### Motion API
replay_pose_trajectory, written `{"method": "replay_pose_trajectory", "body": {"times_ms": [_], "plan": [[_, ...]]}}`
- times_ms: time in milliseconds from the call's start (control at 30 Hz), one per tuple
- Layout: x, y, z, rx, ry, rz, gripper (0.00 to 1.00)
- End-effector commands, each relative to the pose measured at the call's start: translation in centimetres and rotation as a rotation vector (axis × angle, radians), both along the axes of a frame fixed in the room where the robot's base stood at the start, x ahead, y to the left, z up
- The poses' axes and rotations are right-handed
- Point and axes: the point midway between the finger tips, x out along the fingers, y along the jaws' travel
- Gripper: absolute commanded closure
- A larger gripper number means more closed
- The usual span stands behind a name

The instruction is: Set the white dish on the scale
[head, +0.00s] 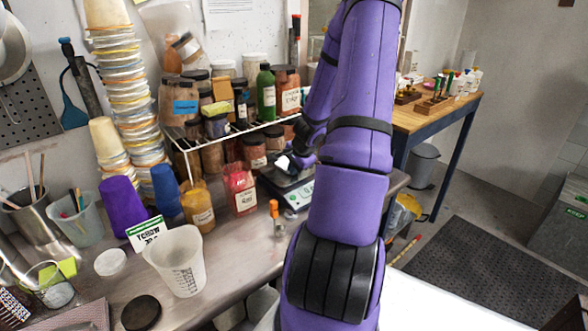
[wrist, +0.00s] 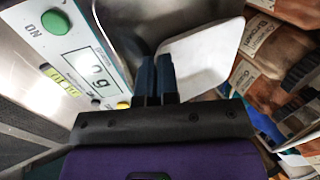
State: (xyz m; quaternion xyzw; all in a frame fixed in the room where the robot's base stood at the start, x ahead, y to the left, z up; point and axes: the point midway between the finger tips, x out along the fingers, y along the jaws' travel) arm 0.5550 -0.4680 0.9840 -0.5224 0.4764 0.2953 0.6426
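The scale (head: 299,196) sits on the metal counter, with its dark pan partly behind my arm. Its display panel (wrist: 72,45) fills the left of the wrist view, and the dark pan (wrist: 124,22) lies beside it. The white dish (wrist: 206,52) is a shallow square tray, tilted in the wrist view. My gripper (wrist: 160,72) has its two fingers close together at the near edge of the dish, apparently pinching its rim. In the head view a small white part of the dish (head: 283,162) shows by the scale's back left. Whether it touches the pan is unclear.
A wire rack (head: 222,136) with several jars stands behind and left of the scale. A red-powder jar (head: 241,188) and an orange-capped small bottle (head: 276,216) stand nearby. A white measuring cup (head: 179,262) is at the front. The counter between is mostly clear.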

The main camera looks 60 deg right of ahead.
Motion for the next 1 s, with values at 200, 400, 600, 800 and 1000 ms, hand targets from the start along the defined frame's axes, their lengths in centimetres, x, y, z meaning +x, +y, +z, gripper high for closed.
{"method": "replay_pose_trajectory", "body": {"times_ms": [200, 400, 600, 800, 1000], "plan": [[0.0, 0.0, 0.0, 0.0, 0.0, 0.001, 1.0], [0.0, 0.0, -0.2, 0.0, 0.0, 0.001, 0.88], [0.0, 0.0, -0.1, 0.0, 0.0, 0.001, 0.88], [-0.2, 0.1, 0.9, -0.004, 0.0, 0.003, 0.88], [-1.2, 0.4, 3.3, -0.004, -0.001, 0.002, 0.88]]}}
